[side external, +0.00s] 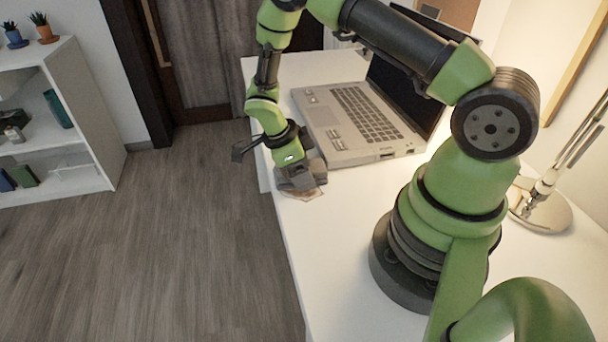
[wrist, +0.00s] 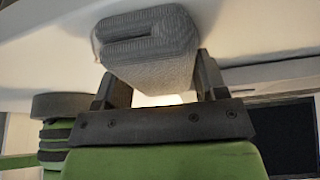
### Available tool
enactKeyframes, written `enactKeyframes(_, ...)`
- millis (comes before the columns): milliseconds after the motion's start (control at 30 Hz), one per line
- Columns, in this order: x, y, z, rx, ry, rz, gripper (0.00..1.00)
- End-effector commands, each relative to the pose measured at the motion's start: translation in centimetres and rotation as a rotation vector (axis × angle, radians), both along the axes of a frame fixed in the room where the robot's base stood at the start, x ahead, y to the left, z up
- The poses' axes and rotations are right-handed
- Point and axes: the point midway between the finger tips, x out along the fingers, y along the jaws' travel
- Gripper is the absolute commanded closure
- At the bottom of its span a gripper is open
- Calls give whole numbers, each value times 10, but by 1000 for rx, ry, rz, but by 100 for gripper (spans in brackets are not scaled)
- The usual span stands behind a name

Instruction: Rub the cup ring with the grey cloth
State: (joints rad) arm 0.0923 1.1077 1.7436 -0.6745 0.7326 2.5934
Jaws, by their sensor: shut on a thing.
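The grey cloth (wrist: 150,68) is a folded, ribbed pad that fills the space between my fingers in the wrist view. My gripper (side external: 299,180) is shut on it, low over the front edge of the white desk, beside the laptop's near corner. The cloth is at or just above the desk top; I cannot tell if it touches. A faint brownish mark, seemingly the cup ring (side external: 314,195), shows at the edge of my gripper. Most of it is hidden under the gripper and cloth.
An open laptop (side external: 345,125) stands on the white desk (side external: 325,240) right behind my gripper. A lamp base (side external: 540,208) is at the right. The desk's left edge runs close to my gripper, with floor beyond. The desk top in front of the gripper is clear.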

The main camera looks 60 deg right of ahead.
Motion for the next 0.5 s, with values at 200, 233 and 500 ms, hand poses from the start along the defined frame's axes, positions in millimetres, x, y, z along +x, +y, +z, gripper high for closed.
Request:
enactKeyframes(200,14,-15,3,0,-5,-3,53)
enactKeyframes(233,14,-14,7,0,-5,-1,53)
enactKeyframes(500,13,-14,35,0,-5,-1,53)
